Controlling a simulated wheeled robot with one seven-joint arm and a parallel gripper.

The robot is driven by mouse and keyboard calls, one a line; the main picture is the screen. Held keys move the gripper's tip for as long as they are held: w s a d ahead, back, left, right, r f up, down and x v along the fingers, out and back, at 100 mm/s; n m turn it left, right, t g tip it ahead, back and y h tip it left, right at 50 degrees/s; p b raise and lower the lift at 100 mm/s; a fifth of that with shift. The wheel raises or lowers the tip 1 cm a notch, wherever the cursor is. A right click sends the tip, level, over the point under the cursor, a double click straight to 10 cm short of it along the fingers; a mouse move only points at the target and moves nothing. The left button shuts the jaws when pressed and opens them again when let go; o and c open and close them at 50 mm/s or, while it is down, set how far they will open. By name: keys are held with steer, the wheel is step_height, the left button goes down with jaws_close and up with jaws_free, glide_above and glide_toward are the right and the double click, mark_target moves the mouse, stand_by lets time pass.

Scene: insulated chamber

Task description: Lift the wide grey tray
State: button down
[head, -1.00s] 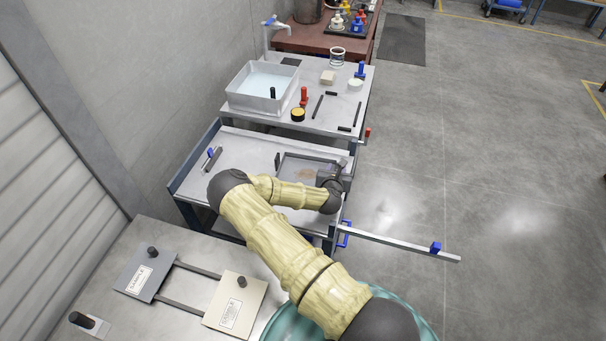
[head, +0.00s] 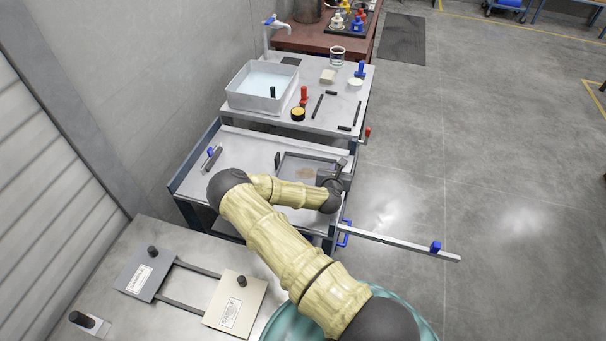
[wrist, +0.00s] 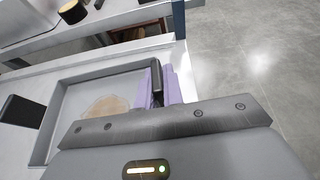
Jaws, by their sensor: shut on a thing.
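The wide grey tray (head: 292,159) lies on the middle bench, near its right edge, in the head view. It is shallow, with a round brownish patch on its floor. It also shows in the wrist view (wrist: 75,98), with a black handle (wrist: 157,77) at its right side. My gripper (head: 337,172) is at the tray's right end. In the wrist view its purple fingers (wrist: 159,82) are shut on the handle. The near part of the tray is hidden by my gripper and arm. I cannot tell whether any gap lies under the tray.
A white basin (head: 240,98) of liquid, a red-handled tool (head: 304,96) and a black-and-yellow round pot (head: 298,114) stand on the bench behind. A metal bar (head: 400,244) juts right over the floor. A wall closes the left side; floor at right is open.

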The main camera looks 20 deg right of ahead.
steer(key=shift+r+p, duration=2.15)
steer(key=shift+r, duration=1.4)
